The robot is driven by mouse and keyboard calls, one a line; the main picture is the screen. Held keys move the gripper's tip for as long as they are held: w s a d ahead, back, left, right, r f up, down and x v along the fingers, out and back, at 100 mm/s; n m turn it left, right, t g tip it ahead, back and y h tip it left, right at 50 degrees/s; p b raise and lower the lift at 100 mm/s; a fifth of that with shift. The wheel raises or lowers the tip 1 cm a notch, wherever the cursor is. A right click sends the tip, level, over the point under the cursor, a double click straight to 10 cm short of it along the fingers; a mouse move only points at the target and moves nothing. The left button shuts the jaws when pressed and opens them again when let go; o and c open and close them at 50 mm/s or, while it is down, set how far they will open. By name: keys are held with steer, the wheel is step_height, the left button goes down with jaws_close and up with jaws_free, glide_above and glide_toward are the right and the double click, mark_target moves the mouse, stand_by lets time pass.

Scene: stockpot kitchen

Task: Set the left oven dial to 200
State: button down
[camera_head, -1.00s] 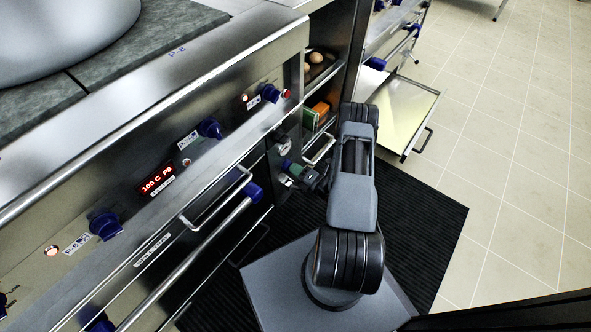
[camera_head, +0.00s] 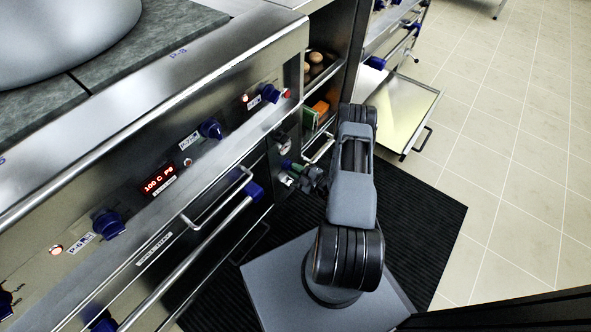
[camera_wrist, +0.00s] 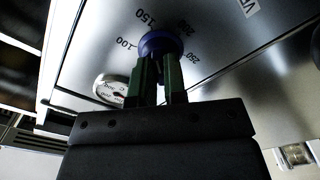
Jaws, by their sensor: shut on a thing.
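The oven dial (camera_wrist: 160,42) is a round blue knob in the wrist view. The marks 100, 150, 200 and 250 are printed around it on the steel panel (camera_wrist: 105,25). My gripper (camera_wrist: 159,62) has green fingers, shut on the dial from the near side. The fingers cover part of the knob, and I cannot tell which mark it points to. The gripped dial cannot be made out there.
A round white gauge (camera_wrist: 108,88) sits close beside the fingers. In the head view a red display (camera_head: 158,180) reads 100 C P8. Several other blue knobs, bar handles (camera_head: 222,195) and an open drawer (camera_head: 405,110) surround the arm. Tiled floor (camera_head: 510,170) lies clear at right.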

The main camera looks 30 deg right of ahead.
steer(key=shift+s+a+f+m, duration=0.1)
steer(key=shift+m, duration=2.4)
steer(key=shift+a+f+m, duration=0.1)
steer(key=shift+m, duration=2.7)
steer(key=c, duration=1.2)
jaws_free()
steer(key=shift+r, duration=0.1)
steer(key=shift+o, duration=0.2)
steer(key=shift+d, duration=0.1)
